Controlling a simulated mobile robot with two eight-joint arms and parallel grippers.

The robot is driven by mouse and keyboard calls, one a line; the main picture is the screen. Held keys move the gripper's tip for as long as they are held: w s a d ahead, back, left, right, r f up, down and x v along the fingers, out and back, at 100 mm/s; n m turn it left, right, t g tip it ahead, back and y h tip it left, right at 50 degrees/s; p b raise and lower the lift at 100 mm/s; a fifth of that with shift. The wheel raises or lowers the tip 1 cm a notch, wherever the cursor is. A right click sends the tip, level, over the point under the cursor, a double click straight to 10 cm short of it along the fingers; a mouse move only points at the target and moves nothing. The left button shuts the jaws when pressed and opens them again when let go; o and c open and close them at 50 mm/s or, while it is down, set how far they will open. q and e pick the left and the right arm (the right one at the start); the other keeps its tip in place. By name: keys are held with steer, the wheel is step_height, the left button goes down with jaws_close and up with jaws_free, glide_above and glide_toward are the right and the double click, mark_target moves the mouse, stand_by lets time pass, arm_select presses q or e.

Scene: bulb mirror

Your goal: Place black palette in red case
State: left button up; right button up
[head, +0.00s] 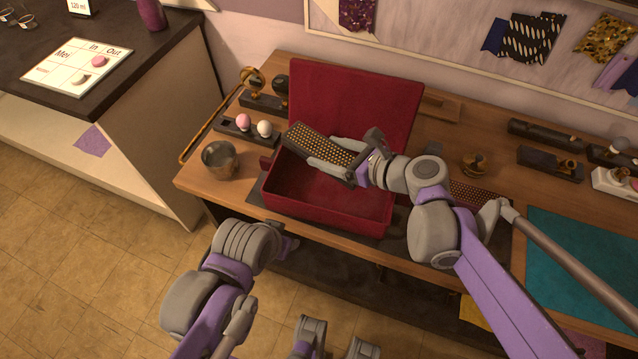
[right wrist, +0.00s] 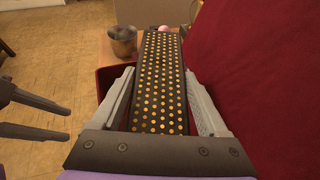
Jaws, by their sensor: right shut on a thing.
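The black palette (head: 318,145) is a long dark slab dotted with gold spots. My right gripper (head: 342,166) is shut on it and holds it tilted above the open red case (head: 330,205). The case's lid (head: 355,105) stands up at the back. In the right wrist view the palette (right wrist: 160,85) lies between the two fingers of my right gripper (right wrist: 160,100), and its far end points toward a metal cup. My left arm comes in at the lower left of the head view; its gripper (head: 290,245) is low in front of the table edge, and its jaws are unclear.
A metal cup (head: 219,160) stands left of the case. A dark holder with a pink ball (head: 243,121) and a white ball (head: 265,128) is behind it. Another gold-dotted dark piece (head: 472,196) lies right of the case, near a teal mat (head: 580,260).

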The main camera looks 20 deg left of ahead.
steer(key=shift+a, duration=0.25)
steer(key=shift+a+f, duration=0.1)
arm_select(q)
steer(key=shift+s+a+f+b, duration=0.1)
steer(key=shift+a+f+b, duration=0.25)
steer(key=shift+f+b, duration=0.35)
arm_select(e)
glide_above(326, 191)
step_height(326, 191, down, 10)
steer(key=shift+s+r, duration=0.1)
steer(key=shift+r, duration=0.1)
steer(key=shift+f+b, duration=0.6)
steer(key=shift+f, duration=0.05)
steer(key=o, duration=1.4)
arm_select(q)
steer(key=shift+f, duration=0.6)
